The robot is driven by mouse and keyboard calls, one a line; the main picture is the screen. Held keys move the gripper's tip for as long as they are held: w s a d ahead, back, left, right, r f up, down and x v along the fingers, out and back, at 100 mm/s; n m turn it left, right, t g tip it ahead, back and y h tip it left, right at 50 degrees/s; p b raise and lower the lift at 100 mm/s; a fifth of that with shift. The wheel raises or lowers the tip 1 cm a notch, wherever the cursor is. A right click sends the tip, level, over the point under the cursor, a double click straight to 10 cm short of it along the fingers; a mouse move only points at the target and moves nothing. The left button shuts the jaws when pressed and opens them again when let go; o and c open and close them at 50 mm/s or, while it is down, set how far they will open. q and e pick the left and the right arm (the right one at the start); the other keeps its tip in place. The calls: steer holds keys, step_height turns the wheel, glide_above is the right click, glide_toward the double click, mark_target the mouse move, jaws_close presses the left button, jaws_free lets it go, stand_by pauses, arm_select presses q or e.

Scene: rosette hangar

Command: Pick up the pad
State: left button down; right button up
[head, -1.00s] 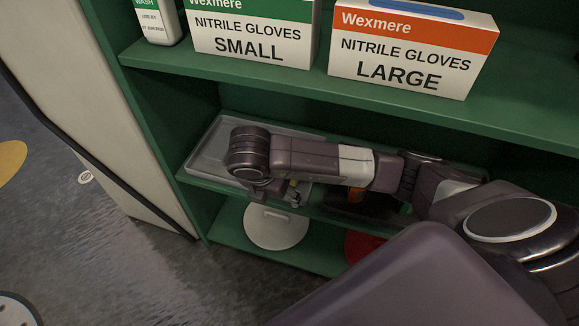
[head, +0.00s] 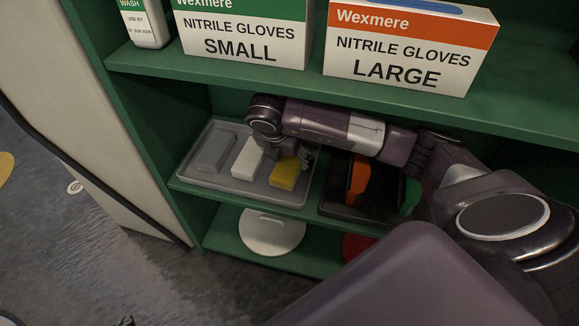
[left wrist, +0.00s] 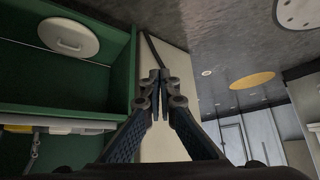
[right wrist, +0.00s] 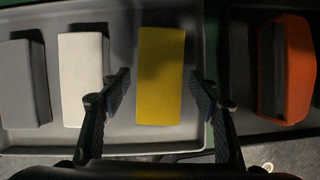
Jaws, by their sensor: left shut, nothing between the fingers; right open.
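Three block-shaped pads lie side by side in a grey tray (head: 205,181) on the middle shelf: a grey pad (head: 216,151), a white pad (head: 248,160) and a yellow pad (head: 285,174). My right gripper (right wrist: 160,78) is open. In the right wrist view the yellow pad (right wrist: 160,100) appears between its fingers, with the white pad (right wrist: 84,80) to the left. I cannot tell how far above the yellow pad the fingertips are. In the head view the right gripper is at the yellow pad's right end, partly hidden. My left gripper (left wrist: 160,76) is shut and empty, away from the pads.
A dark tray (head: 340,208) with an orange-handled (head: 359,178) and a green-handled item (head: 410,196) stands right of the grey tray. Glove boxes (head: 408,45) stand on the shelf above, close over my right arm. A white round lid (head: 270,236) is below.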

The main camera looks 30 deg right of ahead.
mark_target(291, 159)
steer(key=shift+w+d+f+b, duration=0.2)
steer(key=shift+w+d+f, duration=0.15)
steer(key=shift+f, duration=0.3)
steer(key=shift+w+d+f+b, duration=0.2)
steer(key=shift+d+f, duration=0.25)
steer(key=shift+f, duration=0.15)
steer(key=shift+d+f, duration=0.1)
steer(key=shift+f, duration=0.05)
arm_select(q)
steer(key=w+r+t, duration=0.1)
steer(key=w, duration=0.1)
steer(key=w+d+r+t, duration=0.1)
steer(key=w+r, duration=0.1)
steer(key=shift+d+h, duration=0.15)
steer(key=shift+h, duration=0.15)
arm_select(e)
steer(key=c, duration=0.9)
arm_select(q)
steer(key=shift+s, duration=0.1)
arm_select(e)
steer(key=shift+w, duration=0.1)
